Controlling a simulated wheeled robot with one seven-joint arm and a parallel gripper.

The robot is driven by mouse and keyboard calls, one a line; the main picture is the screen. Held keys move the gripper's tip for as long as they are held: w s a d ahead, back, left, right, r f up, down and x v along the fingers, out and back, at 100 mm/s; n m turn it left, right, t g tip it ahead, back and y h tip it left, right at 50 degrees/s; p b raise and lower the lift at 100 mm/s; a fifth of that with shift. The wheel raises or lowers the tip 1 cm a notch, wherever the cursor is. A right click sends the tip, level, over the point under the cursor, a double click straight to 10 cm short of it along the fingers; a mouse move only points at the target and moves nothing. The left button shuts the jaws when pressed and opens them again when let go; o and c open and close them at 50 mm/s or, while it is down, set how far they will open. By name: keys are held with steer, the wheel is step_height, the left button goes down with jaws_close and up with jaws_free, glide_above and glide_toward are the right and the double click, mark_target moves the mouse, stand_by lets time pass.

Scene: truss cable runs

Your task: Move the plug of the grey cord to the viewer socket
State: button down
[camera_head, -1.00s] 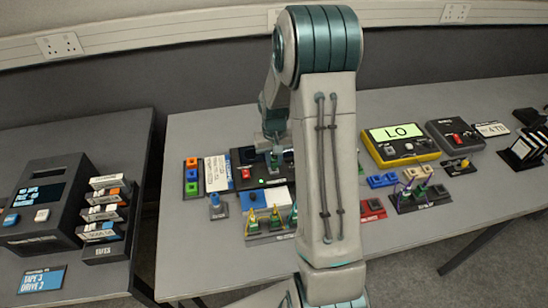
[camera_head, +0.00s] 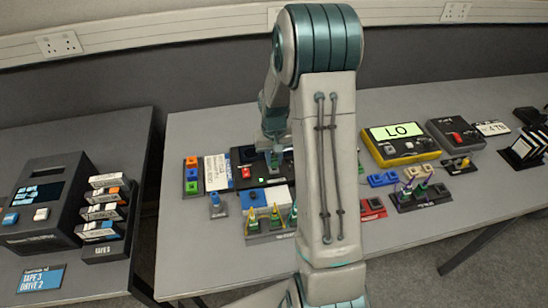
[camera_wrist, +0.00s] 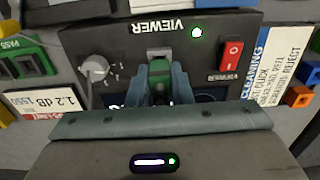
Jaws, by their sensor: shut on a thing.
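The viewer (camera_head: 237,160) is a dark box left of my arm on the table. In the wrist view its dark face (camera_wrist: 120,47) carries the VIEWER label, a lit green lamp (camera_wrist: 196,32) and a red switch (camera_wrist: 232,52). The grey cord cannot be made out.
A silver knob (camera_wrist: 95,68) stands left of my fingers in the wrist view. A green block (camera_wrist: 28,62) and a white label card (camera_wrist: 285,65) flank the viewer. In the head view, a rack of upright plugs (camera_head: 270,225) stands in front; a yellow meter (camera_head: 403,150) is right.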

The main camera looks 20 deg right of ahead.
steer(key=shift+f+b, duration=0.8)
steer(key=shift+b, duration=0.05)
stand_by(0.8)
steer(key=c, duration=1.2)
jaws_free()
steer(key=shift+r, duration=0.1)
steer(key=shift+r+p, duration=1.65)
steer(key=shift+r, duration=0.75)
steer(key=shift+r, duration=0.1)
steer(key=shift+r+p, duration=1.2)
steer(key=shift+r, duration=0.75)
